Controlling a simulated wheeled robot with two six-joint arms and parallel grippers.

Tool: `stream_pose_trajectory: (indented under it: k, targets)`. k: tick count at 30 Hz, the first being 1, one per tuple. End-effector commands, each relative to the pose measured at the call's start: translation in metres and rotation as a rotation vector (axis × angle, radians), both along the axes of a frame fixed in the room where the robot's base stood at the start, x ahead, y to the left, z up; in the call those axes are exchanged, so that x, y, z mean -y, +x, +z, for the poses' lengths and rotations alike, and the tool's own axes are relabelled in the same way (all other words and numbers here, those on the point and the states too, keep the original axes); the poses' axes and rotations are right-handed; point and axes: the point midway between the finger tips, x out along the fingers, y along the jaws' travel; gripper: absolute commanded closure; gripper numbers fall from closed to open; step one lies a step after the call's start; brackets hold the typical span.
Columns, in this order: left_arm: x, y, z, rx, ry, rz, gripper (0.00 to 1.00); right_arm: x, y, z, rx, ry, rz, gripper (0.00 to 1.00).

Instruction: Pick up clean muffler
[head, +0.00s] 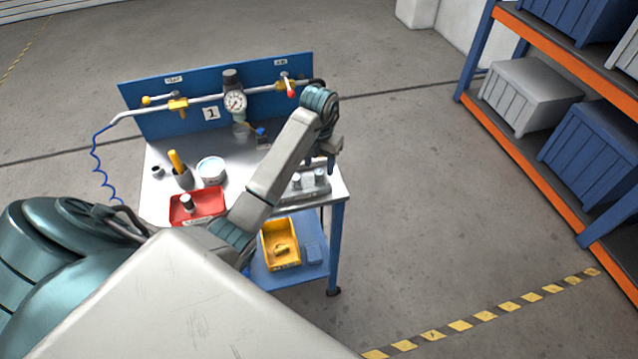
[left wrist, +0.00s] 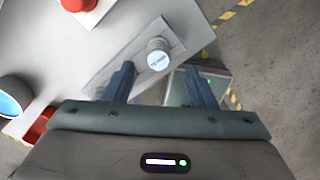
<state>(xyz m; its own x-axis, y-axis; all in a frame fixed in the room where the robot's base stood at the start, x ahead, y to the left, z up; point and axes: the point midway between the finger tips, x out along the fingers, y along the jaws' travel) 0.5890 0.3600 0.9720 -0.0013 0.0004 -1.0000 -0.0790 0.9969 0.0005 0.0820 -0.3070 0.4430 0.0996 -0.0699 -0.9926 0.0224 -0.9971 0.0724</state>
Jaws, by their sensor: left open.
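A grey plate (head: 290,195) at the front right of the bench carries two small silver cylinders that look like mufflers, a left one (head: 297,181) and a right one (head: 320,176). In the left wrist view one cylinder (left wrist: 158,55) with a lettered pale blue top stands upright on the plate (left wrist: 128,70); its lettering is too small to read. My left gripper (head: 322,163) is over the plate, open and empty. In the left wrist view its fingertips (left wrist: 158,77) point toward the cylinder, which shows between and beyond them. My right gripper is not in view.
A red tray (head: 210,205) holds another small cylinder (head: 187,203). A white tub (head: 211,170) and a cup with a yellow-handled tool (head: 182,175) stand behind it. A blue panel (head: 150,118) with gauge (head: 235,102) and valves rises at the back. A yellow bin (head: 270,258) sits below.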

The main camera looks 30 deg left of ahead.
Motion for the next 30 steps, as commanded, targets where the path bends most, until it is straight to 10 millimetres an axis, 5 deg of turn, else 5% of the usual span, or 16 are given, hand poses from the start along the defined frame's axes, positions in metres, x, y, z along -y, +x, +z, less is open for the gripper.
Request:
stream_pose_trajectory:
  k: [13,23,30]
  targets:
    - [-0.003,0.004,-0.040,0.000,-0.001,0.000,0.49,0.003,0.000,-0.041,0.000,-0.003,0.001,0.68]
    - [-0.003,0.004,-0.051,0.000,-0.001,0.000,0.49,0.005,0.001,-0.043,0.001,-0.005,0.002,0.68]
    - [-0.003,0.004,-0.051,0.001,-0.001,0.000,0.92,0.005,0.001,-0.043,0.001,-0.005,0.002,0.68]
